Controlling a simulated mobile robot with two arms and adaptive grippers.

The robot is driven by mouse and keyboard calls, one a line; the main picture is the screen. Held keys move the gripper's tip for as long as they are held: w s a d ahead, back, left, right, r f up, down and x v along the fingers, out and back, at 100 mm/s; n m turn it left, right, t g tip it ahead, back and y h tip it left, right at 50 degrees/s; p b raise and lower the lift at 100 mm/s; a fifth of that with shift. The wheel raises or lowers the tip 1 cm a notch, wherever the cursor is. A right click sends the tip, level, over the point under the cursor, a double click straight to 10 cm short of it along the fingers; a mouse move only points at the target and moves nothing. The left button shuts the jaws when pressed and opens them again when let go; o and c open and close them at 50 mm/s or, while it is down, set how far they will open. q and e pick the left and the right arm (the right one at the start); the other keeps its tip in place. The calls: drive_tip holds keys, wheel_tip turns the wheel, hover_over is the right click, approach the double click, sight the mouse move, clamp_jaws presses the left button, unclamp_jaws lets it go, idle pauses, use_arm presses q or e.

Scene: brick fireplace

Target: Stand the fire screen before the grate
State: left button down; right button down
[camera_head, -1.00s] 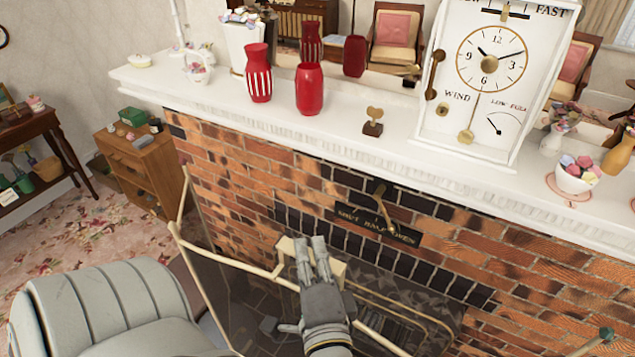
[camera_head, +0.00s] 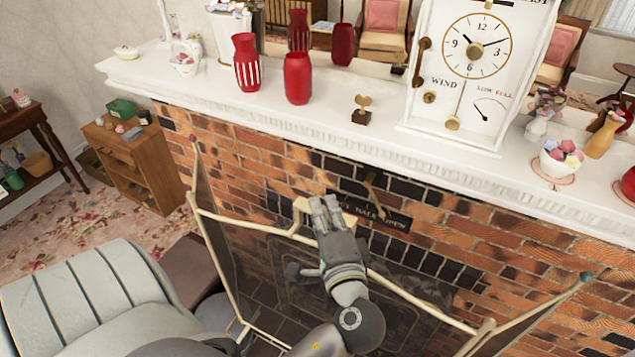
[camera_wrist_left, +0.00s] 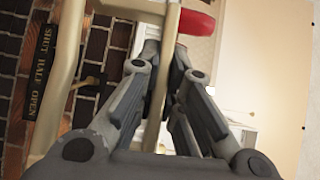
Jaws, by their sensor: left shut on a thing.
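The fire screen (camera_head: 248,226) has a cream frame with dark see-through mesh and angled side wings. It stands out in front of the brick fireplace in the head view. My left gripper (camera_head: 322,206) is shut on the cream bar at the middle of its top. In the left wrist view my left gripper (camera_wrist_left: 164,75) has its fingers on both sides of a cream bar of the screen (camera_wrist_left: 68,70). The grate shows only dimly through the mesh, behind the screen and my arm. I cannot tell whether the screen's feet touch the floor. My right gripper is not in view.
The white mantel shelf (camera_head: 215,103) juts out above, bearing red vases (camera_head: 297,78), a white clock (camera_head: 420,85) and flowers. A lever plate (camera_head: 372,210) is on the bricks. A grey armchair (camera_head: 70,310) stands close at lower left, a wooden cabinet (camera_head: 135,165) beyond.

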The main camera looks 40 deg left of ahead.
use_arm(q)
drive_tip(key=shift+w+a, duration=1.5)
drive_tip(key=shift+w, duration=4.75)
wheel_tip(320, 180, down, 34)
drive_tip(key=b, duration=2.6)
drive_tip(key=shift+f, duration=0.2)
drive_tip(key=shift+s+f+b, duration=0.1)
drive_tip(key=shift+f+b, duration=1)
drive_tip(key=shift+b, duration=0.15)
